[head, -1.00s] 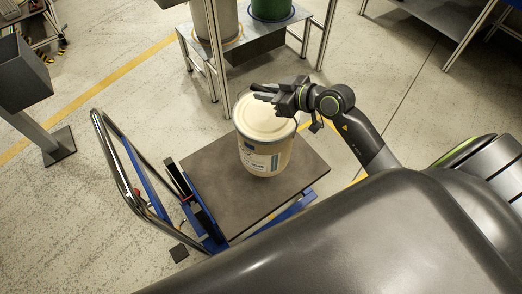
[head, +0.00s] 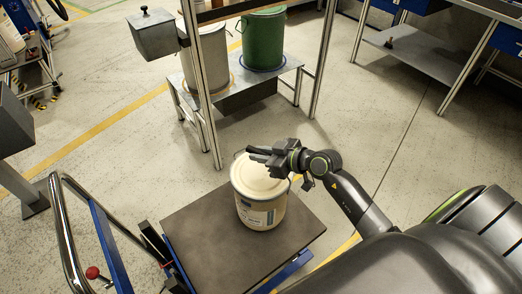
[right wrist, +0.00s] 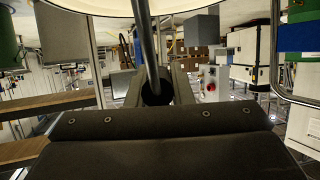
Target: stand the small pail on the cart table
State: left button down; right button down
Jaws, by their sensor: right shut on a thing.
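The small pail (head: 258,205) is cream with a pale lid and a printed label. My right gripper (head: 262,154) is at the pail's upper rim, reaching in from the right. In the right wrist view a grey rod (right wrist: 150,45), seemingly the pail's handle, runs down between the fingers, which are shut on it. My left gripper is not in view.
The cart's chrome push handle (head: 62,225) rises at the left. Behind stands a metal bench (head: 240,97) with a grey drum (head: 205,60) and a green drum (head: 263,40), framed by metal posts.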

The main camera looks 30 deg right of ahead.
jog(key=shift+w+f, duration=0.1)
jog(key=shift+f, duration=0.7)
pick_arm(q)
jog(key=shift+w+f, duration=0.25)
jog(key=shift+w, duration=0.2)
pick_arm(e)
jog(key=c, duration=1.6)
grip_release()
jog(key=shift+f, duration=0.25)
jog(key=shift+o, duration=1.3)
jog(key=shift+s, duration=0.2)
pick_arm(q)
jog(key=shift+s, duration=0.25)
pick_arm(e)
jog(key=shift+o, duration=0.3)
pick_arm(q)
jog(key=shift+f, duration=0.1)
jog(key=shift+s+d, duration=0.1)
